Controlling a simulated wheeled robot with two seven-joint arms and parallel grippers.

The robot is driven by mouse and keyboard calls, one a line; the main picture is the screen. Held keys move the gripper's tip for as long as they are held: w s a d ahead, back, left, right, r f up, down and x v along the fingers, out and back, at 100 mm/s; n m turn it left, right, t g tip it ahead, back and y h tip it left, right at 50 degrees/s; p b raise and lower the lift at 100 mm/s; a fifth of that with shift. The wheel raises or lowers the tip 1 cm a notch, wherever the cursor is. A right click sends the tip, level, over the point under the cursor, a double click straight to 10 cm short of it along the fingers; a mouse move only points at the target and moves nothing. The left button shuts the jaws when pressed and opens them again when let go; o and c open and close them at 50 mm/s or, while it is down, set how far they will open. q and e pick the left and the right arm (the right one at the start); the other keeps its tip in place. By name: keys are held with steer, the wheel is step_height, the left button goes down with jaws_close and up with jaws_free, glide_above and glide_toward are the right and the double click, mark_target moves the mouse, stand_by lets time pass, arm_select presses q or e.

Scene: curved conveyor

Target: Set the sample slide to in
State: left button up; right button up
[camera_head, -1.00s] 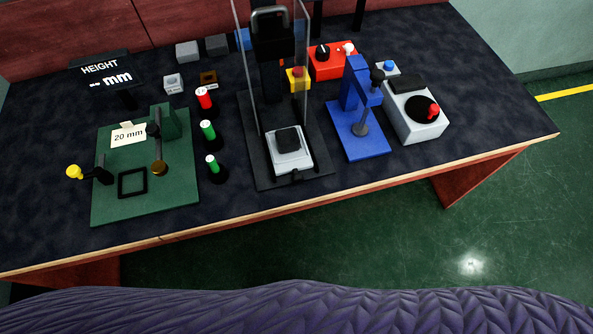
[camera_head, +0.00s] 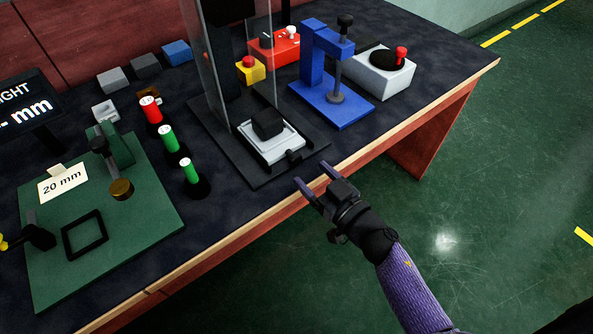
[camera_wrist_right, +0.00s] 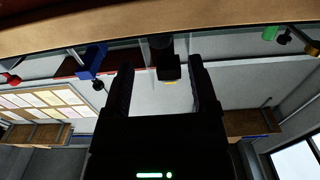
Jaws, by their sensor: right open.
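The sample slide (camera_head: 272,142) is a light grey tray on the dark base plate of the middle station, carrying a black block (camera_head: 267,124). It lies towards the front of the base, with a dark handle-like part (camera_head: 295,157) at its front end. My right gripper (camera_head: 313,174) is open and empty, just off the table's front edge, close to that handle and apart from it. In the right wrist view, a black part with a yellow mark (camera_wrist_right: 168,68) shows between the open fingers (camera_wrist_right: 161,62); I cannot tell if it is the handle. My left gripper is not in view.
Clear upright panels (camera_head: 207,60) flank the station. A blue stand (camera_head: 335,105) is close on the right, with a grey box with a red knob (camera_head: 380,78) beyond. Red and green buttons (camera_head: 190,172) and a green plate (camera_head: 150,215) are on the left.

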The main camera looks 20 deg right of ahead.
mark_target(298, 161)
steer(key=x, duration=0.4)
steer(key=shift+w+b, duration=0.2)
steer(key=shift+b, duration=0.2)
steer(key=shift+f, duration=0.1)
jaws_close()
stand_by(0.4)
stand_by(0.5)
